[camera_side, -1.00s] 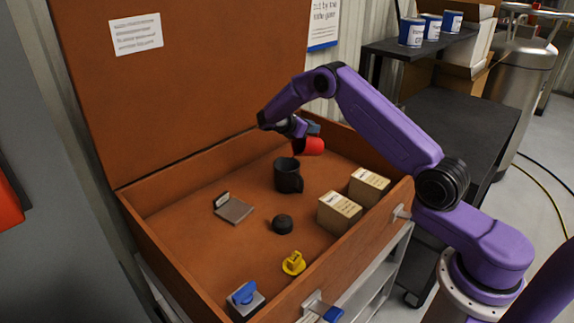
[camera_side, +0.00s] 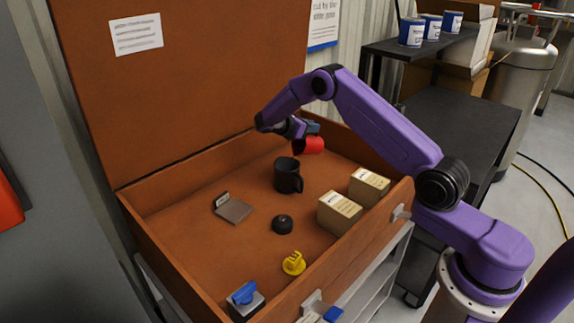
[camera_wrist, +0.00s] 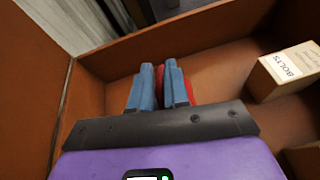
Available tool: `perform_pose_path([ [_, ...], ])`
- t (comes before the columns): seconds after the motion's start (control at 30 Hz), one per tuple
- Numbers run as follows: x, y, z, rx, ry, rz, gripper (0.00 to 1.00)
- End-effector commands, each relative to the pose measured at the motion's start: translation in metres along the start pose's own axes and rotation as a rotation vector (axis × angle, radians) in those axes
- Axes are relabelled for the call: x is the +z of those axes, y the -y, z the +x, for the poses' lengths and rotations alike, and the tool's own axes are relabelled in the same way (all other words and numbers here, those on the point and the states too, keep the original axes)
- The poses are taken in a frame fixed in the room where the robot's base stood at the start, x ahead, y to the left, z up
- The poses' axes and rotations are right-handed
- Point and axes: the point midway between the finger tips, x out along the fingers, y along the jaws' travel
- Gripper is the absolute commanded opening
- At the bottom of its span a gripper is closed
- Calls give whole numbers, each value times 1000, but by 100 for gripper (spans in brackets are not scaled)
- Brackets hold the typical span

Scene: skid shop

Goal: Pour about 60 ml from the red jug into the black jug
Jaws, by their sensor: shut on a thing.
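The red jug (camera_side: 309,145) is held by my gripper (camera_side: 308,128) above the wooden tray, tilted on its side. In the wrist view the blue fingers of my gripper (camera_wrist: 165,85) are closed on the red jug (camera_wrist: 188,88), which is mostly hidden behind them. The black jug (camera_side: 287,176) stands upright on the tray floor, just below and to the left of the red jug, apart from it. Its handle points right. Whether any liquid is in or leaving the red jug cannot be seen.
The wooden tray (camera_side: 160,255) has walls and a tall upright lid. Two boxes (camera_side: 340,212) (camera_side: 369,186) stand right of the black jug.

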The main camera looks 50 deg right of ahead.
Motion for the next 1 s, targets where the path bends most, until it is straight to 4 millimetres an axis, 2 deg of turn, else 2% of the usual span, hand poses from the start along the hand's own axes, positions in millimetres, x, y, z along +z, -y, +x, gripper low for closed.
perform_pose_path([
  [1.0, 2, -1, -10, 8, 93, -11, 0],
])
